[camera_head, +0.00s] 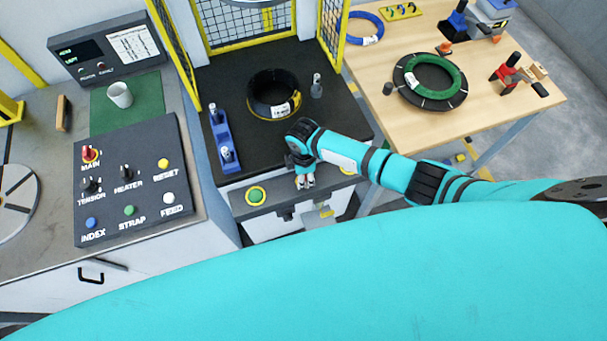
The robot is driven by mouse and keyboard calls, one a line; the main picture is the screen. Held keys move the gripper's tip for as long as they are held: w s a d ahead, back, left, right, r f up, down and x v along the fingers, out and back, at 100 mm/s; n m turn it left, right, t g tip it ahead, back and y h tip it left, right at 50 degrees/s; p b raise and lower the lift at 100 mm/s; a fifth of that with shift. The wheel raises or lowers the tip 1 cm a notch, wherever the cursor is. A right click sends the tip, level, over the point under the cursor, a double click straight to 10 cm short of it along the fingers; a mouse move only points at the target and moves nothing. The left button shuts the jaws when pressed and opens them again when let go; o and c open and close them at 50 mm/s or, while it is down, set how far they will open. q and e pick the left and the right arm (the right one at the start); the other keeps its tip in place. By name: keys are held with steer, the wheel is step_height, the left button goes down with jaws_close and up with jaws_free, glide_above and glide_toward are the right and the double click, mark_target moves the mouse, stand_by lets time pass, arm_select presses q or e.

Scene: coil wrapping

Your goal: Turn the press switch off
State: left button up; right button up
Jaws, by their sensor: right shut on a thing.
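The press stands at the centre, with a dark bed and a front ledge (283,204). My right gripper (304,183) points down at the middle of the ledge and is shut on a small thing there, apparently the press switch. The fingers hide nearly all of it, so I cannot tell which way it is turned. My left gripper is not in view.
A black coil (272,97) lies on the press bed, beside a blue fixture (223,140). A control panel (130,182) with knobs and buttons is at left, below a white cup (120,95). A wooden table (465,125) with coils and tools stands at right.

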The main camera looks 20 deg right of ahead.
steer(key=shift+n, duration=0.6)
steer(key=o, duration=1.1)
steer(key=shift+o, duration=0.3)
steer(key=shift+w+r, duration=0.1)
